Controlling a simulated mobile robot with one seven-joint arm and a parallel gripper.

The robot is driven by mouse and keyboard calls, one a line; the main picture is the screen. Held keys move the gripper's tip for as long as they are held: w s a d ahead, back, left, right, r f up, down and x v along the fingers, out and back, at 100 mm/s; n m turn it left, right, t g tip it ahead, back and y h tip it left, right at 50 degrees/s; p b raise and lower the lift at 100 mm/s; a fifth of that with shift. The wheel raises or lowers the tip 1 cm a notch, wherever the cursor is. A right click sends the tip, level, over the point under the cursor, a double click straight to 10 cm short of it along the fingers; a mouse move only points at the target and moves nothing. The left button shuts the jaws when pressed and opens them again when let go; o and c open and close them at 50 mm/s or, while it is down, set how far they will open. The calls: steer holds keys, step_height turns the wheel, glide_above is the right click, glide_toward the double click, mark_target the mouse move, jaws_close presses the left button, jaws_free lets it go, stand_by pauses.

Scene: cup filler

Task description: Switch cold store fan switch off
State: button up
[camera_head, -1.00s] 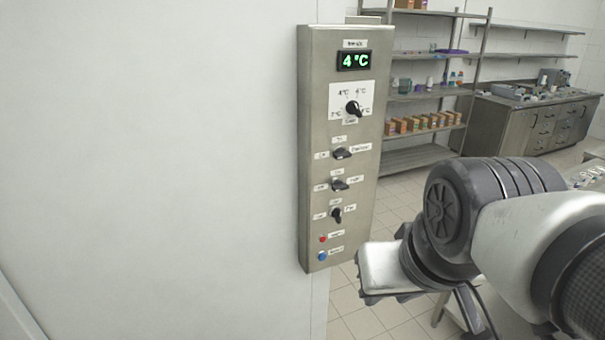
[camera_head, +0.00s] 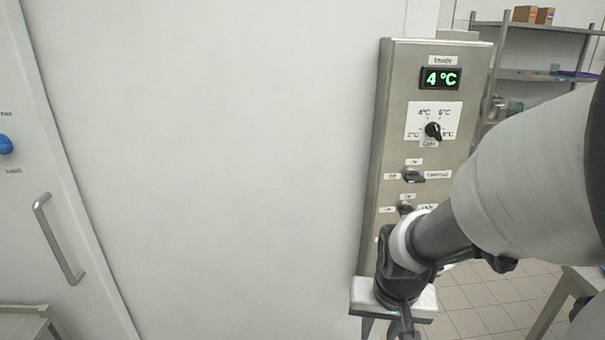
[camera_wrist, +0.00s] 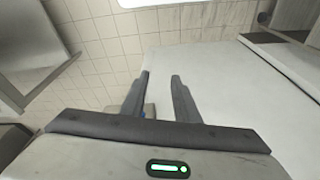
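The steel control panel (camera_head: 385,130) is mounted at the right edge of the white wall. It has a lit 4 °C display (camera_head: 440,78), a temperature dial (camera_head: 433,131), a switch with a label that seems to read Control (camera_head: 413,176), and a partly covered switch (camera_head: 405,209) below. The fan switch, lower on the panel, is hidden behind my arm. My gripper's body (camera_head: 392,297) is by the panel's lower end; its fingers cannot be made out there. In the wrist view my gripper (camera_wrist: 160,77) has two fingers apart, with nothing held; no panel switch is recognisable.
A door handle (camera_head: 58,240) and a blue knob (camera_head: 5,144) are at the left. A shelf rack (camera_head: 535,75) stands behind the panel. Tiled floor (camera_head: 490,305) shows at the lower right. The white wall (camera_head: 230,150) is clear.

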steer(key=s+d+f+m+g+y, duration=0.1)
steer(key=s+d+f+m, duration=0.15)
steer(key=f, duration=0.45)
steer(key=s+d+f+m+g+y, duration=0.1)
steer(key=s+d+f+m+g, duration=0.1)
steer(key=s+f+m, duration=0.3)
steer(key=a+f+m+t+y, duration=0.3)
steer(key=a+f+m+y, duration=0.2)
steer(key=a+f+m, duration=0.15)
steer(key=w+d+r+m+t, duration=0.3)
steer(key=w+r+m+t, duration=0.4)
steer(key=w+m+t, duration=0.4)
steer(key=w+d+r+m+t+h+p, duration=0.1)
steer(key=w+d+r+m+t+h, duration=0.15)
steer(key=d+r+m, duration=0.35)
steer(key=w+d+r+m+t+h, duration=0.2)
steer(key=d+r+h, duration=0.2)
steer(key=d, duration=0.4)
steer(key=w+b, duration=0.6)
steer(key=w, duration=1)
steer(key=shift+w+a+r+b, duration=0.15)
steer(key=shift+w+a+b, duration=0.15)
steer(key=shift+w, duration=0.1)
